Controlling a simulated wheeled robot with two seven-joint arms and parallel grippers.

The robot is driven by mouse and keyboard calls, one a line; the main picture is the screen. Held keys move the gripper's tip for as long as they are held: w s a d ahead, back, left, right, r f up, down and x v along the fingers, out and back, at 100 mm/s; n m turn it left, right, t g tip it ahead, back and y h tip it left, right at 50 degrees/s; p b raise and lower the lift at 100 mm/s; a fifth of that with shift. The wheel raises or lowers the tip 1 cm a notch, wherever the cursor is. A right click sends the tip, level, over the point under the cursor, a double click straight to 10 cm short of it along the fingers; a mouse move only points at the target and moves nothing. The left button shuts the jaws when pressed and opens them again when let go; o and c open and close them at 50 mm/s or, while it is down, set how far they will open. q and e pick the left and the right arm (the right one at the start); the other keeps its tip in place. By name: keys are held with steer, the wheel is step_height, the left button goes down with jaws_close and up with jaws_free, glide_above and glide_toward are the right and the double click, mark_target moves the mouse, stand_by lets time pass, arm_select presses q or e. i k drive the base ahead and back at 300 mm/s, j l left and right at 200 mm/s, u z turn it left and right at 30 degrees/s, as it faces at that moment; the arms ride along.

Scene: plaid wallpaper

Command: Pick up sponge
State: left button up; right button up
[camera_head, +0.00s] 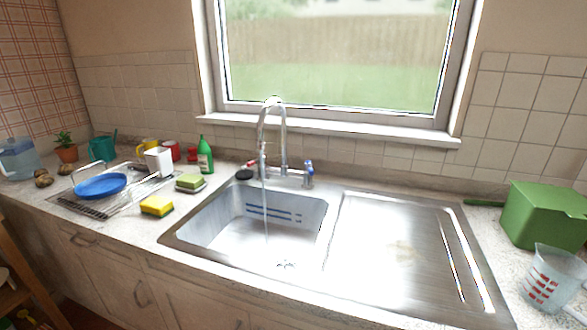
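A yellow sponge with a dark green underside (157,205) lies on the counter, left of the sink and near the counter's front edge. A second block, green and sponge-like (190,181), rests on a small light dish behind it and to the right. Neither of my grippers shows in the head view.
The steel sink (250,222) has water running from the tap (272,130), with a drainboard (400,250) on the right. A dish rack with a blue plate (101,186) stands left of the sponge. A green bottle (205,156) and white cup (159,161) stand behind.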

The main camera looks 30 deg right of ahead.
mark_target(156, 207)
steer(key=i+j, duration=0.9)
steer(key=j, duration=0.15)
